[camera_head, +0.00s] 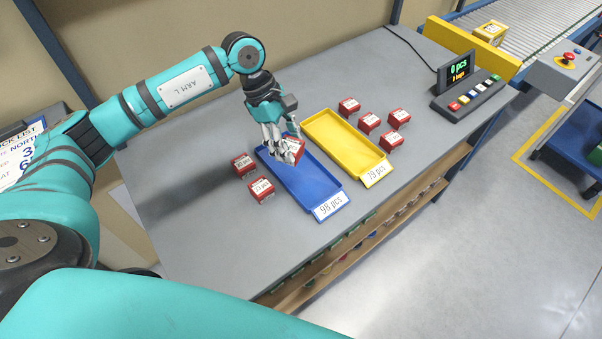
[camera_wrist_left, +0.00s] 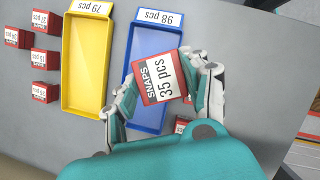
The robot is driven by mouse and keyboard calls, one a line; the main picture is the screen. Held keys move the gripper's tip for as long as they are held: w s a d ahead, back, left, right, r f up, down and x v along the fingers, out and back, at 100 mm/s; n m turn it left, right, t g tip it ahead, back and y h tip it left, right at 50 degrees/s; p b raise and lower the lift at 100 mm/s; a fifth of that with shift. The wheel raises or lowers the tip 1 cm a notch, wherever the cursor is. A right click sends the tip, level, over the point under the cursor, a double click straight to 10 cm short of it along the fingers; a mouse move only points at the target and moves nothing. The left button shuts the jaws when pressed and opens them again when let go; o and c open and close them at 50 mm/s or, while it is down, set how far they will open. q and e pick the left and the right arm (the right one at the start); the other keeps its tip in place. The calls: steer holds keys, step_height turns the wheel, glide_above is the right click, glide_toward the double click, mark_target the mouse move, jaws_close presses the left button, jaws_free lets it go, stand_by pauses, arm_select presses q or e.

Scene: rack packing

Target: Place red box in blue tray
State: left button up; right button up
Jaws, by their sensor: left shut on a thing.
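The blue tray (camera_head: 308,185) lies on the grey table and has a "98 pcs" label at its front end. My left gripper (camera_head: 288,150) is over the back part of the blue tray, shut on a red box (camera_head: 295,147). In the left wrist view the held red box (camera_wrist_left: 158,78) reads "SNAPS 35 pcs" and sits between the fingers of the gripper (camera_wrist_left: 160,92), in front of the blue tray (camera_wrist_left: 150,40). I cannot tell its exact height above the tray floor. Two other red boxes (camera_head: 244,164) (camera_head: 261,190) stand left of the blue tray. My right gripper is not in view.
A yellow tray (camera_head: 345,147) labelled "79 pcs" lies right of the blue tray. Several red boxes (camera_head: 368,122) stand beyond it. A display with a button panel (camera_head: 465,98) is at the table's right end, near a conveyor (camera_head: 520,35). The table's front left is clear.

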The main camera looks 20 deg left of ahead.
arm_select(q)
steer(key=w+a+f+n+t+y+b, duration=0.2)
steer(key=w+a+f+n+t, duration=0.15)
steer(key=w+a+n, duration=0.65)
steer(key=d+f+n, duration=0.1)
steer(key=s+f+p, duration=0.1)
steer(key=f, duration=0.1)
steer(key=d+f+n, duration=0.1)
steer(key=f, duration=0.1)
steer(key=shift+s+d+n+t, duration=0.2)
steer(key=shift+d+n+t, duration=0.05)
steer(key=shift+d+n, duration=0.1)
step_height(320, 180, down, 4)
steer(key=shift+f+p, duration=0.1)
steer(key=shift+p, duration=0.5)
steer(key=shift+f, duration=0.1)
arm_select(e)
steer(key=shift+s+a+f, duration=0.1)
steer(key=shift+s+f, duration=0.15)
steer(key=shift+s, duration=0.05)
arm_select(q)
steer(key=o, duration=1.3)
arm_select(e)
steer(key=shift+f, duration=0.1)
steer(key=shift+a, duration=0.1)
